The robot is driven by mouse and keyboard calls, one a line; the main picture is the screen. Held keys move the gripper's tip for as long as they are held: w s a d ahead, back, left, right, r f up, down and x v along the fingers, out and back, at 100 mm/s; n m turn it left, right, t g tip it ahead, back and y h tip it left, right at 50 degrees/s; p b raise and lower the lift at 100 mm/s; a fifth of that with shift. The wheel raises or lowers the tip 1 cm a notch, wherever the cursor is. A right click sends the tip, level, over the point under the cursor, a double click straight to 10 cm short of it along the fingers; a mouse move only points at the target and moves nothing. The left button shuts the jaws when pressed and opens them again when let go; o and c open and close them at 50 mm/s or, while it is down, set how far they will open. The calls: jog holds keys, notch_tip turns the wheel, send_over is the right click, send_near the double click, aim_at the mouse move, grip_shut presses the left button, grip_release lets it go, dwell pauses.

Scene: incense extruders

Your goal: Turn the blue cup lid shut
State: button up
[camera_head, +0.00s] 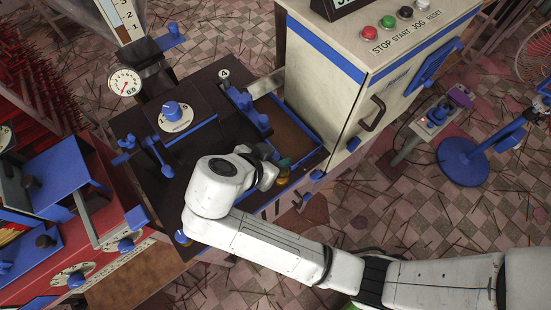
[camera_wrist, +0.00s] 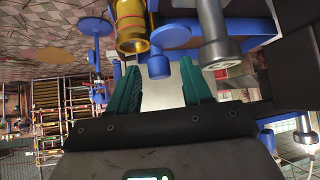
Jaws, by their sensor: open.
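In the wrist view, a brass cup (camera_wrist: 131,28) with an open, dark mouth shows at the top, left of centre. A round blue lid (camera_wrist: 173,37) is beside it, to its right, and does not cover the mouth. A small blue knob (camera_wrist: 158,66) is just below the lid. My gripper (camera_wrist: 157,76) has its two green fingers apart, with the knob near the gap between their tips; I see no contact. In the head view, my gripper (camera_head: 284,163) is at the bench's right front edge, beside the brass cup (camera_head: 283,181). My wrist hides the lid there.
A grey metal post (camera_wrist: 215,35) stands close to the right finger in the wrist view. The dark bench (camera_head: 215,150) carries a blue knob block (camera_head: 172,115) and blue clamps. A cream control cabinet (camera_head: 325,80) rises behind right; a red machine (camera_head: 100,265) is at left.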

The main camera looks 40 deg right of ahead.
jog(key=shift+w+d+f, duration=0.1)
jog(key=shift+d+f, duration=0.3)
jog(key=shift+c, duration=0.5)
grip_shut()
